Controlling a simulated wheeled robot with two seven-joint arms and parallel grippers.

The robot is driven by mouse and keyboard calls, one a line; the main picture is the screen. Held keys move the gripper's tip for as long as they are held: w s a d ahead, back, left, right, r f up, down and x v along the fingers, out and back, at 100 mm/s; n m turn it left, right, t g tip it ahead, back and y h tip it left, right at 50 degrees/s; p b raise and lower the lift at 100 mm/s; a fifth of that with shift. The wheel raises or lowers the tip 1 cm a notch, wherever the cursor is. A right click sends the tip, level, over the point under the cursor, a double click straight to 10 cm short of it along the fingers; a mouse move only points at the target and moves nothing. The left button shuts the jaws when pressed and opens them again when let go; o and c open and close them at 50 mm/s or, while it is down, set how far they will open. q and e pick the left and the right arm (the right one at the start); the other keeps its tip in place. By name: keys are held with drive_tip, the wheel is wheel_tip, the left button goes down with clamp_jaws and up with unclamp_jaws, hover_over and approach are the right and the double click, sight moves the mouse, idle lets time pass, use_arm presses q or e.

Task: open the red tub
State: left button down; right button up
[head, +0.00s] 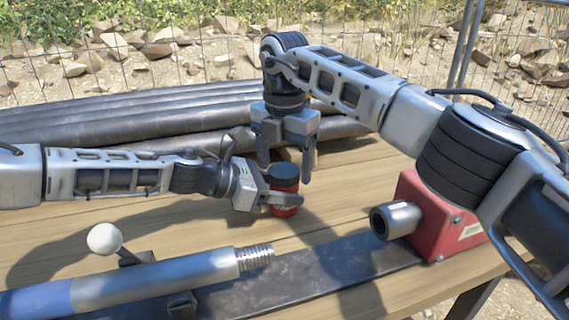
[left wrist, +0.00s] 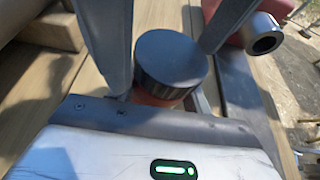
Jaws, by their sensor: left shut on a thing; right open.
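The red tub (head: 284,205) is a small red jar with a ribbed black lid (head: 285,175) on top. It stands upright near the middle of the wooden table. My left gripper (head: 276,199) is shut on the red body, below the lid. In the left wrist view the lid (left wrist: 171,58) shows between the fingers, with a strip of the red body (left wrist: 153,98) under it. My right gripper (head: 285,172) points down with its fingers open, one to each side of the lid in the picture. I cannot tell whether they are over the lid or behind it.
Dark pipes (head: 120,122) lie along the back of the table (head: 350,185). A red block with a metal socket (head: 414,208) stands at the right. A rod with a threaded end (head: 195,268) and a white ball knob (head: 104,239) are at the front left. A wire fence stands behind.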

wheel_tip(320, 180, up, 4)
drive_tip(key=shift+f, duration=0.2)
drive_tip(key=shift+r, duration=0.25)
drive_tip(key=shift+c, duration=1.4)
wheel_tip(320, 180, up, 3)
drive_tip(key=shift+r+n, duration=0.1)
drive_tip(key=shift+n, duration=0.4)
drive_tip(key=shift+f, duration=3.95)
drive_tip(key=shift+c, duration=0.2)
drive_tip(key=c, duration=0.7)
drive_tip(key=o, duration=1)
